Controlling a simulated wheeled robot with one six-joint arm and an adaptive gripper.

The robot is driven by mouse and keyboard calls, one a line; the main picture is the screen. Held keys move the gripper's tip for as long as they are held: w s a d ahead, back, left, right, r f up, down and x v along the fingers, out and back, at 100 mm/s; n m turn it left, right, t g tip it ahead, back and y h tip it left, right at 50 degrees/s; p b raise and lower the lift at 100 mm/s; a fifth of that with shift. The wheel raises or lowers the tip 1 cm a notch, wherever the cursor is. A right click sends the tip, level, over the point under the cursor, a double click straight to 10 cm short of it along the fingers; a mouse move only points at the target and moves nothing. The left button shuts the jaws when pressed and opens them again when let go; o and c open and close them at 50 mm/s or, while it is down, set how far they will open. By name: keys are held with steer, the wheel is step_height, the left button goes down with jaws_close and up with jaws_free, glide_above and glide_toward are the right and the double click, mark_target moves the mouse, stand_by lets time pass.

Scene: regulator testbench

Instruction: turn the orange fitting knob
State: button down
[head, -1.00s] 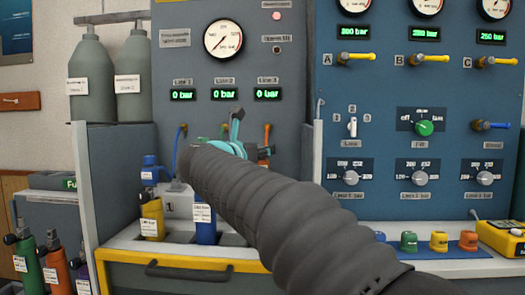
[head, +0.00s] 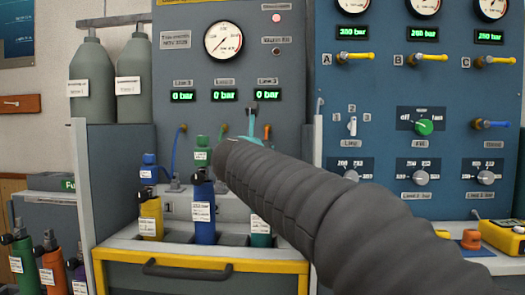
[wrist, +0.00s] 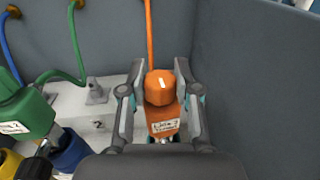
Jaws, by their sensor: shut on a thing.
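The orange fitting shows in the wrist view with its faceted orange knob (wrist: 160,88) on top and a labelled orange body (wrist: 163,122) below. An orange hose (wrist: 149,30) rises behind it. My gripper (wrist: 158,92) has one finger on each side of the knob and is shut on it. In the head view my dark ribbed arm hides the fitting and most of the gripper. Only a teal part of the gripper (head: 252,122) shows above the arm.
A green fitting (head: 203,151) stands above the blue bottle (head: 203,212). It also shows at the left of the wrist view (wrist: 28,115). A blue fitting (head: 149,170) stands above the yellow bottle (head: 150,215). A grey side wall (wrist: 260,80) stands close right of my gripper.

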steer(key=c, duration=0.8)
jaws_free()
steer(key=shift+s, duration=0.1)
steer(key=s, duration=0.4)
steer(key=s+a, duration=0.1)
steer(key=s, duration=0.6)
steer(key=shift+s+a, duration=0.35)
steer(key=shift+a, duration=0.05)
